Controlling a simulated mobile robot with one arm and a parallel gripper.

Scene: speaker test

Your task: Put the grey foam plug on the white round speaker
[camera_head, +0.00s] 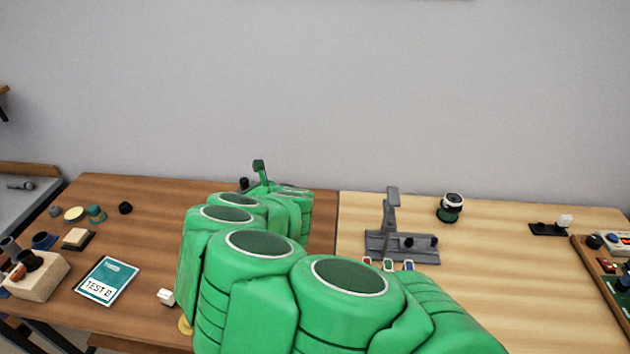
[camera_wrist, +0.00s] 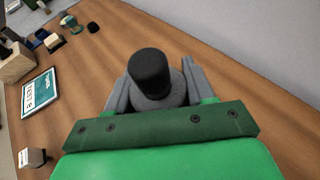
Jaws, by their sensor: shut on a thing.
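My gripper (camera_wrist: 155,85) is shut on a round grey piece (camera_wrist: 165,101) with a black cylindrical top (camera_wrist: 150,72), which looks like the grey foam plug. It stands upright between the grey fingers, above the brown table. In the head view my green arm hides most of the gripper; a small black top (camera_head: 244,183) shows beside it. A round thing with a white rim and dark face (camera_head: 453,199), probably the white round speaker, sits on a dark green base on the pale table at right, far from the gripper.
A grey stand (camera_head: 391,210) rises from the pale table (camera_head: 500,270), left of the round thing. A black piece with a white block (camera_head: 565,220) and a panel (camera_head: 612,243) are at right. The brown table (camera_head: 150,240) holds a teal card (camera_head: 107,281) and several small items.

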